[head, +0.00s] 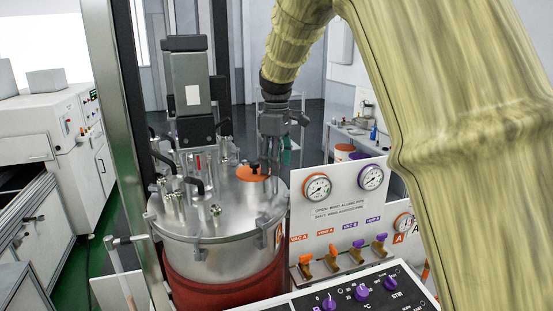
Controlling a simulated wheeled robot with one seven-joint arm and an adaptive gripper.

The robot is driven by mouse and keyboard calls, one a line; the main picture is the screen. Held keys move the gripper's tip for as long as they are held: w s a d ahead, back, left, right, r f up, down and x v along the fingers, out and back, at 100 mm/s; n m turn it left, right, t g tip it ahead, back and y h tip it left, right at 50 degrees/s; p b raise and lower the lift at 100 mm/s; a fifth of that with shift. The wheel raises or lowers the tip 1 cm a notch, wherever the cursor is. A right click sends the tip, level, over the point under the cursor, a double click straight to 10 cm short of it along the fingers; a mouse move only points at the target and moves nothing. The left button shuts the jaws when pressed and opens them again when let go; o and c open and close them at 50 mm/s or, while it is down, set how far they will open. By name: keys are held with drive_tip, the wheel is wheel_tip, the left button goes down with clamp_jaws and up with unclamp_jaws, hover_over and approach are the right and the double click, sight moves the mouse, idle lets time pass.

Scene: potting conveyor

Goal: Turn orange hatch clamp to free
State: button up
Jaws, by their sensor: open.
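The steel vessel (222,236) stands with its round lid (222,208) on top. An orange hatch part (250,174) sits on the right rear of the lid. A dark piece rises at its right edge. I cannot tell which part of it is the clamp or how it is turned. My gripper (269,160) hangs down from above, at the right of the orange part. It is open, and no object shows in it. Its fingertips overlap the fittings behind, so I cannot tell whether they touch the orange part.
Several pipes, valves and dark handles (194,184) crowd the lid's left half. A grey motor housing (190,92) stands behind them. A white panel (335,215) with gauges and orange and purple valve levers stands at the right. A knob console (362,292) is in front.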

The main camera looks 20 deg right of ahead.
drive_tip(key=shift+w+f, duration=0.45)
drive_tip(key=shift+w, duration=0.1)
drive_tip(key=shift+s+r, duration=0.15)
drive_tip(key=shift+s, duration=0.1)
drive_tip(key=c, duration=1)
drive_tip(key=shift+m, duration=0.3)
drive_tip(key=m, duration=0.3)
drive_tip(key=shift+m, duration=0.3)
drive_tip(key=m, duration=0.4)
drive_tip(key=shift+r+m, duration=0.1)
drive_tip(key=shift+m, duration=0.2)
drive_tip(key=m, duration=0.4)
drive_tip(key=shift+m, duration=2.5)
